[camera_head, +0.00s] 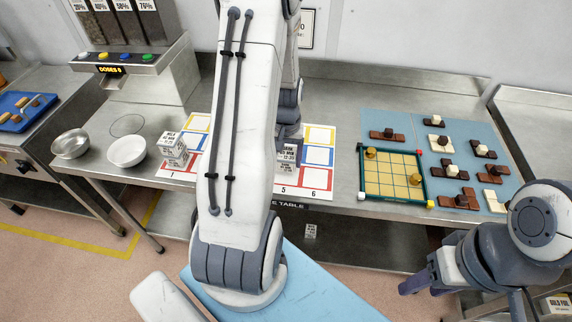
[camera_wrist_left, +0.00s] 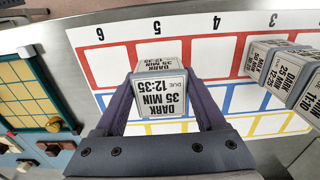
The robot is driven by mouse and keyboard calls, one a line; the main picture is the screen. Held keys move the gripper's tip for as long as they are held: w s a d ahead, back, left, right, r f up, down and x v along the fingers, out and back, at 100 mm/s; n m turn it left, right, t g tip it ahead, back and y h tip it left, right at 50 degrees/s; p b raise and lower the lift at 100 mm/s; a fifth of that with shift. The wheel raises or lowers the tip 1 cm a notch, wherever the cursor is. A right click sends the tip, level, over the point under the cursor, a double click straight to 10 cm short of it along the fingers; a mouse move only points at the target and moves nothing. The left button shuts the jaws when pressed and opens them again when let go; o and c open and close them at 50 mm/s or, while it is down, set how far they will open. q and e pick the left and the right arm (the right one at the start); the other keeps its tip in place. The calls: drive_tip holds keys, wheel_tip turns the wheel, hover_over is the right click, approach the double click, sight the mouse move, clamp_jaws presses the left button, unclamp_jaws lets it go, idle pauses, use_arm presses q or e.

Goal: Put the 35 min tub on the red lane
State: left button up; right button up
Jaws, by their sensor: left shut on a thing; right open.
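The 35 min tub (camera_wrist_left: 160,98) is a small grey-white block labelled DARK 35 MIN 12:35. My left gripper (camera_wrist_left: 165,105) is shut on its sides. In the wrist view it lies over red cell 5 of the red lane (camera_wrist_left: 213,57); whether it touches the sheet I cannot tell. In the head view the tub (camera_head: 287,153) shows partly, with my left arm in front and the left gripper mostly hidden. The red lane (camera_head: 313,178) is the front row of the numbered sheet. My right gripper (camera_head: 418,285) is open and empty, in front of the table.
Other labelled tubs (camera_head: 174,146) stand at the left of the sheet; they also show in the wrist view (camera_wrist_left: 285,78). A white bowl (camera_head: 127,151) is further left. A game board (camera_head: 394,176) and chocolate pieces on a blue mat lie to the right. Red cell 6 looks empty.

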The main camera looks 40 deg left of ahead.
sight(286, 168)
use_arm(q)
wheel_tip(286, 168, down, 4)
drive_tip(key=shift+r+p, duration=0.1)
drive_tip(key=shift+p, duration=0.4)
drive_tip(key=shift+f, duration=0.2)
drive_tip(key=shift+f, duration=0.15)
drive_tip(key=o, duration=1.4)
drive_tip(key=shift+o, duration=0.2)
